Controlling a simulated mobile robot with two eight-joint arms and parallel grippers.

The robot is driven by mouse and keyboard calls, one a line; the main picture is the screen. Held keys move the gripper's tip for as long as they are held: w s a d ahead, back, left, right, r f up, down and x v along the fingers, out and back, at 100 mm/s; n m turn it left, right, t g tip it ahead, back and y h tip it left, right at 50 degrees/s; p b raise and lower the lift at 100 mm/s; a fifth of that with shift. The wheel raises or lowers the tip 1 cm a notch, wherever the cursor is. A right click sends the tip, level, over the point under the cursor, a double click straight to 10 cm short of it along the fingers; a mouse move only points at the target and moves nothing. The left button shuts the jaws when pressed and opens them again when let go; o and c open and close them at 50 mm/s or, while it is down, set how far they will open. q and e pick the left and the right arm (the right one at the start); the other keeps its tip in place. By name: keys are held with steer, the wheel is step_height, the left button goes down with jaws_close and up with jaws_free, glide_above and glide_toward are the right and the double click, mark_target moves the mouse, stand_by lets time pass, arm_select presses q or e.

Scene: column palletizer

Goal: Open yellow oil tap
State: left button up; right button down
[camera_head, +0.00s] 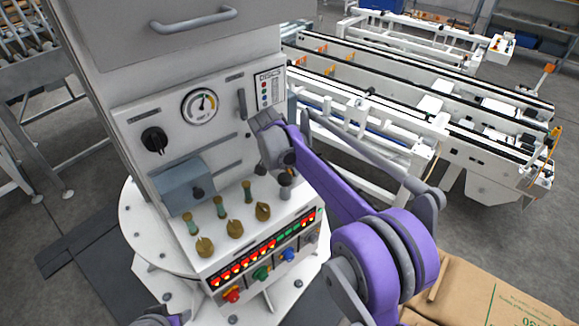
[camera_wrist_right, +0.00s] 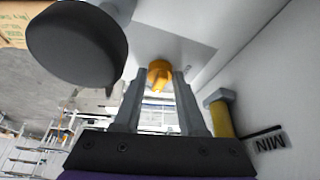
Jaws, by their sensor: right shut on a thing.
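The yellow oil tap (camera_wrist_right: 160,72) shows in the right wrist view, sticking out of a pale grey panel. My right gripper (camera_wrist_right: 159,82) has its two fingers on either side of the tap and is shut on it. In the head view the tap cannot be made out; my right arm reaches to the right side of the grey machine column and hides that spot. A yellow oil tube (camera_wrist_right: 221,119) with a grey cap stands beside the fingers, next to a MIN label (camera_wrist_right: 266,142). My left gripper is out of view.
A black round knob (camera_wrist_right: 77,43) is close to the fingers in the wrist view. The console has a gauge (camera_head: 200,106), a black rotary switch (camera_head: 154,140), several brass valves (camera_head: 235,228) and lit buttons. A conveyor (camera_head: 440,130) stands behind, a cardboard box (camera_head: 480,295) lower right.

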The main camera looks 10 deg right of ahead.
stand_by(0.4)
steer(key=shift+c, duration=2.4)
jaws_free()
steer(key=v, duration=1)
steer(key=shift+a+r, duration=0.15)
steer(key=shift+r, duration=0.2)
